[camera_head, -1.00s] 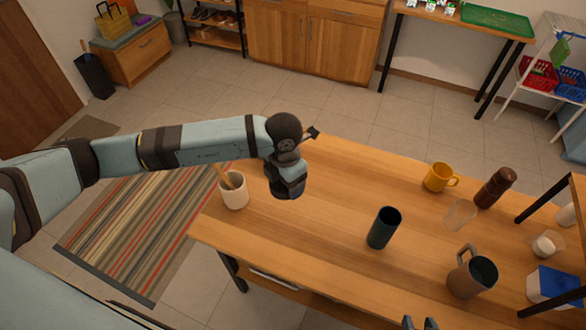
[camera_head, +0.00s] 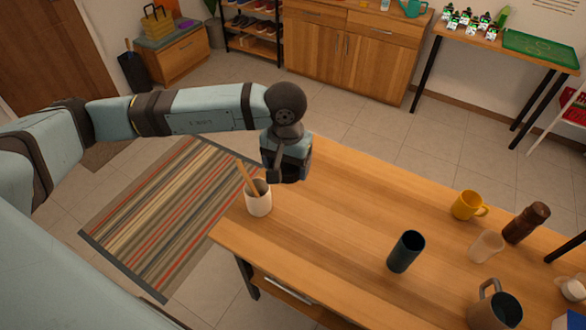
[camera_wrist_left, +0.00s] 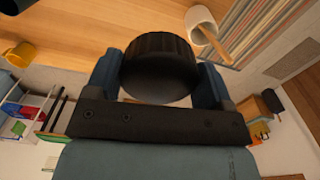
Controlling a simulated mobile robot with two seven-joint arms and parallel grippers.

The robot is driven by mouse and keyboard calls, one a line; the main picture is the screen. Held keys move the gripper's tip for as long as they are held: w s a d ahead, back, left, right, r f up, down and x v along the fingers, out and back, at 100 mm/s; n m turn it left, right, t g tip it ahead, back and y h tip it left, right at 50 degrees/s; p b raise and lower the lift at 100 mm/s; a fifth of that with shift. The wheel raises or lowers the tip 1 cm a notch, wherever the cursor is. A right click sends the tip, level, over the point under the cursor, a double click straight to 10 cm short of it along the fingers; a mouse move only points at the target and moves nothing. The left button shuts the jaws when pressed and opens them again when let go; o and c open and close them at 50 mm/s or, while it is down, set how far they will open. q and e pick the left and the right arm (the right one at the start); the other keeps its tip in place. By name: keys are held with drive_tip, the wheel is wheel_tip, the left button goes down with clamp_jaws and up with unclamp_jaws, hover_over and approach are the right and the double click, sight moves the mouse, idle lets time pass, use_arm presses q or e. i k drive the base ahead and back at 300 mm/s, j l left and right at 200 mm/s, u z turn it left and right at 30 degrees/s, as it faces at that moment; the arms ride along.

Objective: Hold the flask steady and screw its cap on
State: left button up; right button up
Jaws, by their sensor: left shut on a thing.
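The dark green flask (camera_head: 402,256) stands upright on the wooden table in the head view, with its top open. My left gripper (camera_head: 284,172) is at the table's far left end, well left of the flask and beside the cream cup. In the left wrist view the left gripper (camera_wrist_left: 158,82) is shut on a black, ridged round cap (camera_wrist_left: 160,60), with a blue finger on each side. In the head view the cap is mostly hidden by the gripper. My right gripper is in neither view now.
A yellow mug (camera_head: 467,206), a clear cup (camera_head: 486,247), a brown bottle (camera_head: 525,222) and a grey mug (camera_head: 492,312) stand right of the flask. The table's middle (camera_head: 350,210) is clear.

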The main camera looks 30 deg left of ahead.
sight(411, 243)
drive_tip(key=i+j, duration=0.1)
drive_tip(key=j, duration=0.6)
drive_tip(key=i+j, duration=0.1)
drive_tip(key=j, duration=0.65)
drive_tip(key=z, duration=1.2)
